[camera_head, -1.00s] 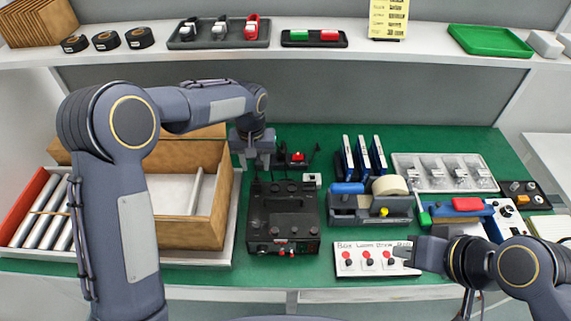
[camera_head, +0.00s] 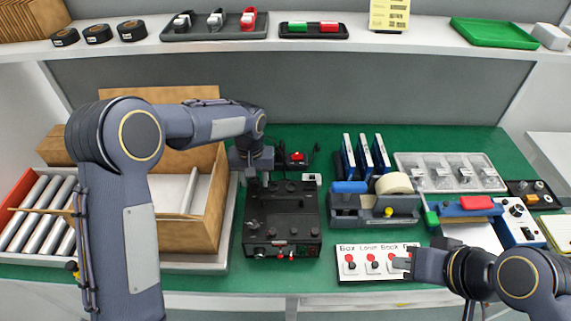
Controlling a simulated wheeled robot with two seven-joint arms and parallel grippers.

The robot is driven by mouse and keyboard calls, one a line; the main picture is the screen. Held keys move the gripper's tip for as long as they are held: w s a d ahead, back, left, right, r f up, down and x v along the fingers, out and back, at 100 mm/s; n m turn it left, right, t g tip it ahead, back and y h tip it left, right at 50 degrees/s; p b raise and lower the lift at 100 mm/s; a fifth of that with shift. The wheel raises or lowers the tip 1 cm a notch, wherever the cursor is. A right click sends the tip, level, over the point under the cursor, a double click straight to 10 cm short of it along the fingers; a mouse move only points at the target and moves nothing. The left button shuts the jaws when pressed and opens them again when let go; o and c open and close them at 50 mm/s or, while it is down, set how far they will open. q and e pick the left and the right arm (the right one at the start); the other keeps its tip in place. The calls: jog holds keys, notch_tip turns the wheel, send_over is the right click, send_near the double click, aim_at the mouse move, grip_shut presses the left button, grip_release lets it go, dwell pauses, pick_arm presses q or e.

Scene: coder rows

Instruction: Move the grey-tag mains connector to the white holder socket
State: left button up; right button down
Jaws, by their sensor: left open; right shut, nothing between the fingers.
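My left gripper (camera_head: 252,176) is open and points down at the back left of the black box with knobs (camera_head: 283,212). Its fingertips are small and partly blend with the dark box. I cannot make out a connector with a grey tag; it may be hidden at the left gripper. A small white block (camera_head: 312,179), possibly the white holder socket, stands at the box's back right corner, a little right of the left gripper. My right gripper (camera_head: 404,263) is shut and empty at the right end of the white button panel (camera_head: 352,273).
A black stand with a red part (camera_head: 297,158) stands behind the box. A tape dispenser (camera_head: 374,207) is to its right. A tray of small clear compartments (camera_head: 411,184) lies at the back right. An open cardboard box (camera_head: 207,212) stands left, beside the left arm.

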pick_arm(q)
grip_shut()
jog(key=shift+r, duration=0.3)
jog(key=shift+r+p, duration=1.1)
jog(key=shift+r, duration=0.25)
